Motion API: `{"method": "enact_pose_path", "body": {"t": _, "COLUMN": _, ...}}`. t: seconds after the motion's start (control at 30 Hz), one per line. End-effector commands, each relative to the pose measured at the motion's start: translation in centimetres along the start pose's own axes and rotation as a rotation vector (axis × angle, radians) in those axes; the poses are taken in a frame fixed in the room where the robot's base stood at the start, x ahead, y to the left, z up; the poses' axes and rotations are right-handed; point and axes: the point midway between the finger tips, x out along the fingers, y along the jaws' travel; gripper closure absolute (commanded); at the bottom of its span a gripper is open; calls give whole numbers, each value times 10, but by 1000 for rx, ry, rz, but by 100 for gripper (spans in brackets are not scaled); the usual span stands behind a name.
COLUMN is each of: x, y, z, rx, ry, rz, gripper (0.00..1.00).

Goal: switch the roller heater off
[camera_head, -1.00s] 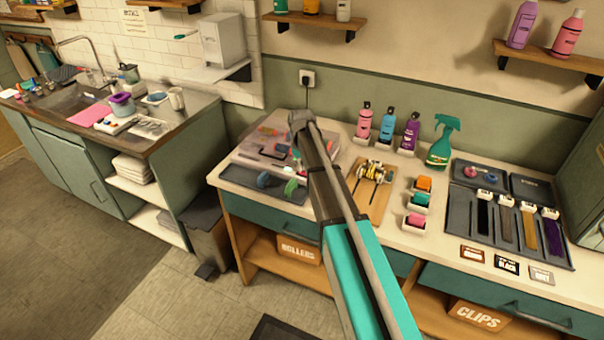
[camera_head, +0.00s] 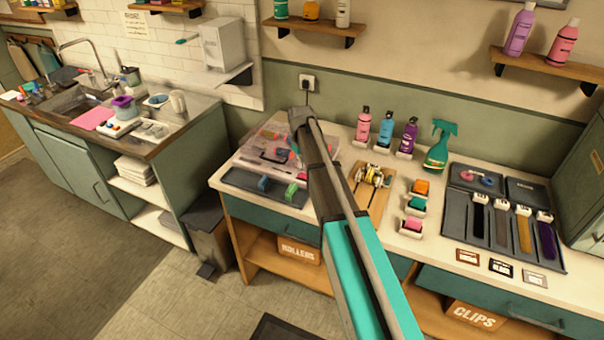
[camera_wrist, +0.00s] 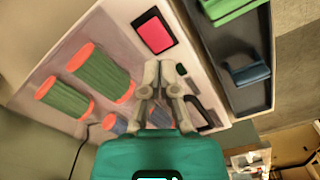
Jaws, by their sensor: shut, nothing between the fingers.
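The roller heater (camera_head: 252,158) is a pale case with a clear cover, on the counter's left end. The wrist view shows its light panel (camera_wrist: 135,60), with green rollers with orange ends (camera_wrist: 98,72) beside it. A pink-red switch (camera_wrist: 155,33) in a black frame sits on the panel; its on or off position cannot be told. My gripper (camera_wrist: 158,68) is shut and empty, its tips over the panel a little below the switch in the picture. Contact cannot be told. A small dark green spot (camera_wrist: 181,69) and a black handle (camera_wrist: 200,112) lie right of the fingers.
A wooden board (camera_head: 372,205) with a metallic device stands to the right. Bottles (camera_head: 387,128) stand behind.

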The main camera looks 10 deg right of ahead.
Motion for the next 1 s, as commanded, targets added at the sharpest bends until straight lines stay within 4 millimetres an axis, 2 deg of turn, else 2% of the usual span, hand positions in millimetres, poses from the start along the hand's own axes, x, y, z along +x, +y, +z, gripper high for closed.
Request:
{"method": "enact_pose_path", "body": {"t": 0.5, "x": -32, "y": 0, "z": 0, "rx": 0, "ry": 0, "rz": 0, "gripper": 100}}
{"method": "enact_pose_path", "body": {"t": 1.0, "x": -34, "y": 0, "z": 0, "rx": 0, "ry": 0, "rz": 0, "gripper": 100}}
